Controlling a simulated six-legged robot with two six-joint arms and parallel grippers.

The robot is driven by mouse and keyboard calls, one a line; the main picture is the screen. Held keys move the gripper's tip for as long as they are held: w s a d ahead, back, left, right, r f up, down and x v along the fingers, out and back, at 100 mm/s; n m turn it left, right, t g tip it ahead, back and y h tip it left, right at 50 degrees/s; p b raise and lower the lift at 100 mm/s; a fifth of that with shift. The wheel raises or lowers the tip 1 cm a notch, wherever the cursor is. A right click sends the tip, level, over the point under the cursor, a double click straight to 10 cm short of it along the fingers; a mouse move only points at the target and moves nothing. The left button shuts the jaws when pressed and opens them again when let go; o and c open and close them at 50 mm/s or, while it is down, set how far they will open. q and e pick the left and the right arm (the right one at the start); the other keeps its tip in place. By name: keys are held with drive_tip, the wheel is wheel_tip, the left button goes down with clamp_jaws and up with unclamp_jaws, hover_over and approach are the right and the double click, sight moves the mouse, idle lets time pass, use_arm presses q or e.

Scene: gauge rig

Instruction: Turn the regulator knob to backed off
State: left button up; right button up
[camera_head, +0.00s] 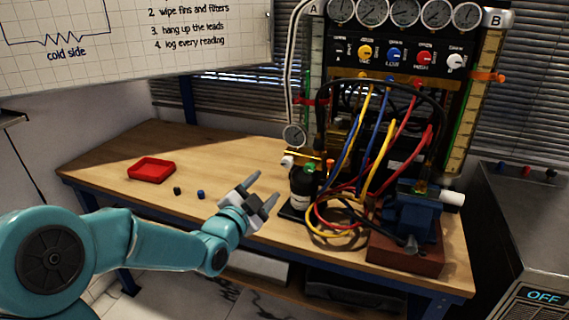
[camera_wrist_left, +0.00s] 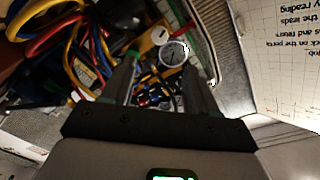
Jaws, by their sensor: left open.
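A small round dial gauge (camera_head: 294,136) stands at the back of the bench, left of the hose rig. Just below it are a brass-coloured bar and a small white knob (camera_head: 287,161), which looks like the regulator knob; its setting is too small to read. A dark bottle with a pale band (camera_head: 301,186) stands in front of it. My left gripper (camera_head: 266,186) is open and empty, above the bench's front part, left of the bottle and apart from it. In the left wrist view, the dial gauge (camera_wrist_left: 173,53) shows beyond the open fingers (camera_wrist_left: 160,68).
A manifold panel (camera_head: 405,55) with coloured knobs and several gauges stands behind. Yellow, red and blue hoses (camera_head: 345,205) loop over the bench right of the bottle. A blue vise (camera_head: 412,215) sits at right.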

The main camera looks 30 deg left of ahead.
sight(286, 164)
use_arm(q)
drive_tip(key=w, duration=0.4)
drive_tip(key=w+a+p, duration=0.1)
drive_tip(key=w, duration=0.3)
drive_tip(key=w+p, duration=0.1)
drive_tip(key=w, duration=0.3)
drive_tip(key=shift+w+a, duration=0.2)
drive_tip(key=shift+a, duration=0.2)
drive_tip(key=shift+f, duration=0.1)
drive_tip(key=c, duration=1)
drive_tip(key=shift+c, duration=0.2)
